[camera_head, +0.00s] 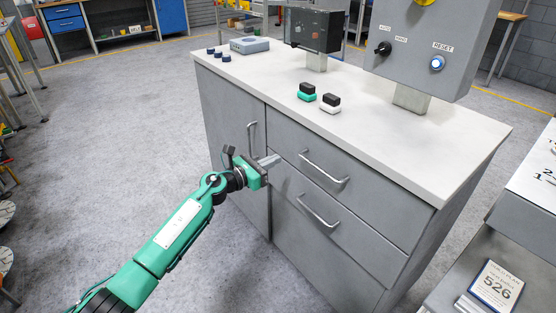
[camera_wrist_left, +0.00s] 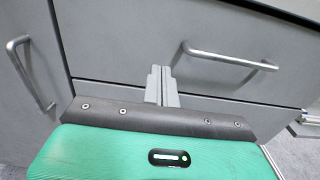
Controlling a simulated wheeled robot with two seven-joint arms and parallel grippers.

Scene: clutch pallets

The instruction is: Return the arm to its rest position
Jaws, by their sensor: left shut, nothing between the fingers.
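My left gripper (camera_head: 268,161) is at the end of a green arm that comes in from the lower left. It is in front of the grey cabinet (camera_head: 232,120), near the gap between the door and the drawers. In the left wrist view its fingers (camera_wrist_left: 161,84) are together with nothing between them. They point at the cabinet front, between the door handle (camera_wrist_left: 30,75) and a drawer handle (camera_wrist_left: 228,60). I cannot tell how close the fingertips are to the front. My right gripper is not in view.
The cabinet has an upper drawer handle (camera_head: 324,170) and a lower one (camera_head: 319,212). On its white top (camera_head: 420,150) are a green-and-black piece (camera_head: 306,92), a white-and-black piece (camera_head: 330,103) and a control box (camera_head: 430,45). Open floor (camera_head: 110,150) lies to the left.

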